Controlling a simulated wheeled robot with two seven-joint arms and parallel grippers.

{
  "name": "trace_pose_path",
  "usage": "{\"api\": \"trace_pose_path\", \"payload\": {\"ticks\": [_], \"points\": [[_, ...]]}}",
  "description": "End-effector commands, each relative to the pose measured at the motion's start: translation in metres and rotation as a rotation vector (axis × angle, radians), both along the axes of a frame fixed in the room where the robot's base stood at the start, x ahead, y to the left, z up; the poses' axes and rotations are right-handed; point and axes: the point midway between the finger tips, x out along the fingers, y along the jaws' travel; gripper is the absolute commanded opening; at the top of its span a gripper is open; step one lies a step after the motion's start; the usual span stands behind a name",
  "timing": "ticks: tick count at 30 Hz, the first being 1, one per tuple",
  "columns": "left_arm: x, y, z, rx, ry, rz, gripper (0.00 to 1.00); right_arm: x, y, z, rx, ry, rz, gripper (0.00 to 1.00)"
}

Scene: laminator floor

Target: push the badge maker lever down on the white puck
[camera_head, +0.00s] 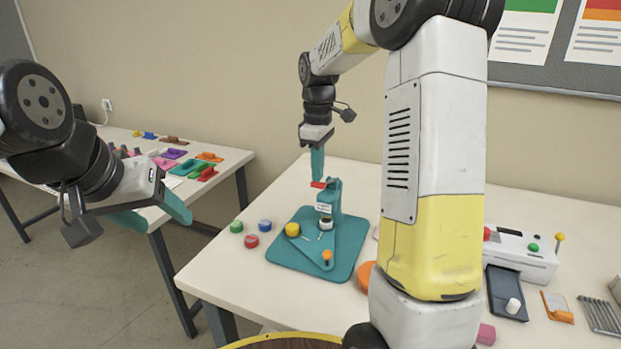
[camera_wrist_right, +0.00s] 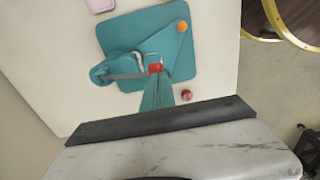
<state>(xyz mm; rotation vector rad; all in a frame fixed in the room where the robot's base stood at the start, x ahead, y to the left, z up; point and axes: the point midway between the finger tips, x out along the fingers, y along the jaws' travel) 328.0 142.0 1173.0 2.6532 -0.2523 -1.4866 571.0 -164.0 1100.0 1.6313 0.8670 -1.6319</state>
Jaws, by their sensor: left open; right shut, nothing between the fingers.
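The teal badge maker (camera_head: 335,196) stands on a teal mat (camera_head: 345,266) on the white table. Its lever has a red end (camera_head: 318,184), which shows from above in the right wrist view (camera_wrist_right: 155,68). A small white round piece (camera_head: 326,224), apparently the white puck, sits below the press head; it is partly hidden. My right gripper (camera_head: 318,178) points down with shut, empty fingers, their tips at the red lever end. I cannot tell whether they touch it. In the wrist view its fingers (camera_wrist_right: 157,92) reach the red end. My left gripper (camera_head: 155,217) is open and empty, left of the table.
Green (camera_head: 236,226), red (camera_head: 251,240) and blue (camera_head: 265,225) pucks lie left of the mat. A yellow puck (camera_head: 292,229) and an orange knob (camera_head: 327,255) are at the mat. A white machine (camera_head: 525,255) stands at right. My right arm hides the table's middle.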

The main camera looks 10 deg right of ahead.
Motion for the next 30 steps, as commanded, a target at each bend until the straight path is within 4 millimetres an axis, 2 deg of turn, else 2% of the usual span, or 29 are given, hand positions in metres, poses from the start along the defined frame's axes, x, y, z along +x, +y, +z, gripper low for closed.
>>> {"api": "trace_pose_path", "payload": {"ticks": [30], "points": [[0.000, 0.000, 0.000, 0.000, 0.000, 0.000, 0.58, 0.000, 0.000, -0.052, 0.000, 0.001, -0.001, 0.00]]}}
